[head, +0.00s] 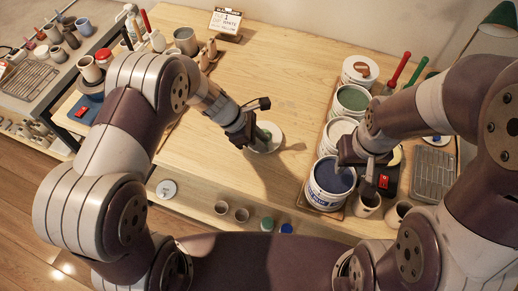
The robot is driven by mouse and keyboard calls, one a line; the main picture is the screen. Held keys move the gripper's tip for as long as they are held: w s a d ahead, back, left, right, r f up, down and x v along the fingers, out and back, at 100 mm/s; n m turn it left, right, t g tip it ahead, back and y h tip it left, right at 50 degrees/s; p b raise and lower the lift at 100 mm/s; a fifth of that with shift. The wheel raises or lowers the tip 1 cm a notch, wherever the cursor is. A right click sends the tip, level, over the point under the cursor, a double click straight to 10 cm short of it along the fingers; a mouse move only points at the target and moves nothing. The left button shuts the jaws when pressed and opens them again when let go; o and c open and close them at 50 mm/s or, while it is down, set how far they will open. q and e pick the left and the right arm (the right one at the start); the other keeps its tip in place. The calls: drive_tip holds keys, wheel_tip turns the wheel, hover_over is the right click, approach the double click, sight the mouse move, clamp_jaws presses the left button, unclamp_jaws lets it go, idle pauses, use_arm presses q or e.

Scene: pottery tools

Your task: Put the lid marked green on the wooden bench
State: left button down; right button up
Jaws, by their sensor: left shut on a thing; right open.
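The lid marked green (275,139) is a pale disc with a green patch, in the middle of the wooden bench (300,75). My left gripper (256,128) is shut on the lid from above and hides part of it. The lid is on the bench top or very close above it; I cannot tell whether it touches. My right gripper (368,178) is open, above the right part of the bench beside a tub of blue glaze (331,182). Its fingertips are partly hard to make out.
A sign (226,22) and cups stand at the back left. The bench middle is clear.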

use_arm(q)
drive_tip(key=shift+f, duration=0.85)
use_arm(e)
drive_tip(key=shift+f, duration=0.7)
use_arm(q)
drive_tip(key=shift+d+r, duration=0.15)
drive_tip(key=shift+r, duration=0.1)
drive_tip(key=shift+f, duration=0.3)
use_arm(e)
drive_tip(key=shift+d, duration=0.1)
use_arm(q)
drive_tip(key=c, duration=1)
unclamp_jaws()
drive_tip(key=shift+r, duration=0.1)
drive_tip(key=shift+o, duration=0.2)
use_arm(e)
drive_tip(key=shift+r, duration=0.1)
